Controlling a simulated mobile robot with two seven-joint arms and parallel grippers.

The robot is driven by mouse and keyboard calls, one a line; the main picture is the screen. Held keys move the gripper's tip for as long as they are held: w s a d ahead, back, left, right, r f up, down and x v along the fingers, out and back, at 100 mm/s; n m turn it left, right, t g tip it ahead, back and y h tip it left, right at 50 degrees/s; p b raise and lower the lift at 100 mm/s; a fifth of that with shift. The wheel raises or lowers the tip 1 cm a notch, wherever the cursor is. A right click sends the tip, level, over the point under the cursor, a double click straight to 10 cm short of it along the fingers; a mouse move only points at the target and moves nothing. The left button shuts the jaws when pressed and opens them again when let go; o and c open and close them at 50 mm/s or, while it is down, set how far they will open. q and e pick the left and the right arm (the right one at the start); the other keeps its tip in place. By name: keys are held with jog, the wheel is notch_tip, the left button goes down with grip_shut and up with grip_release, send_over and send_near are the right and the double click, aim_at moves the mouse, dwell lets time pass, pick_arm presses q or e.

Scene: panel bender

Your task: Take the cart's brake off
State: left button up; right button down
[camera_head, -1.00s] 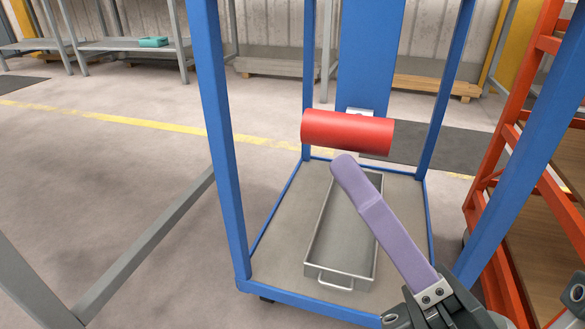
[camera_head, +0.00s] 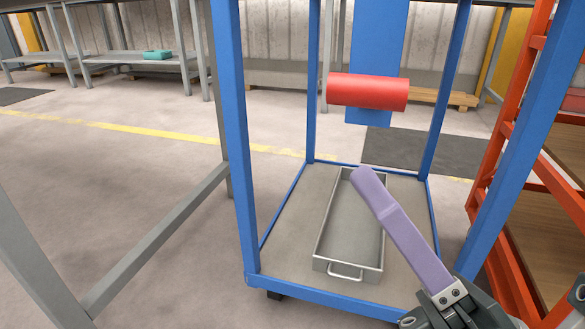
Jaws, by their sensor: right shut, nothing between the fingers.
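The cart (camera_head: 236,150) is a tall blue frame with a grey bottom deck, in the middle of the head view. A red cylindrical bar (camera_head: 367,92) lies level across a blue upright plate (camera_head: 378,50) at the cart's far side; it looks like the brake handle. How it is mounted is hidden behind it. My right gripper (camera_head: 366,182) has long purple fingers and is shut and empty. Its tips point up and left, below the red bar in the picture and apart from it. My left gripper is out of view.
A grey metal tray (camera_head: 347,268) with a handle stands on the cart's deck. An orange rack (camera_head: 500,170) is close on the right. A grey table frame (camera_head: 155,240) stands at the left.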

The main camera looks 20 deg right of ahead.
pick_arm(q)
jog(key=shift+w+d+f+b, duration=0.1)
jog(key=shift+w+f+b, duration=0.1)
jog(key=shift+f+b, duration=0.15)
pick_arm(e)
jog(key=v, duration=0.9)
jog(key=shift+d, duration=0.3)
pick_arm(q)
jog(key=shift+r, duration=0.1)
pick_arm(e)
jog(key=shift+w+f, duration=0.1)
jog(key=shift+f, duration=0.05)
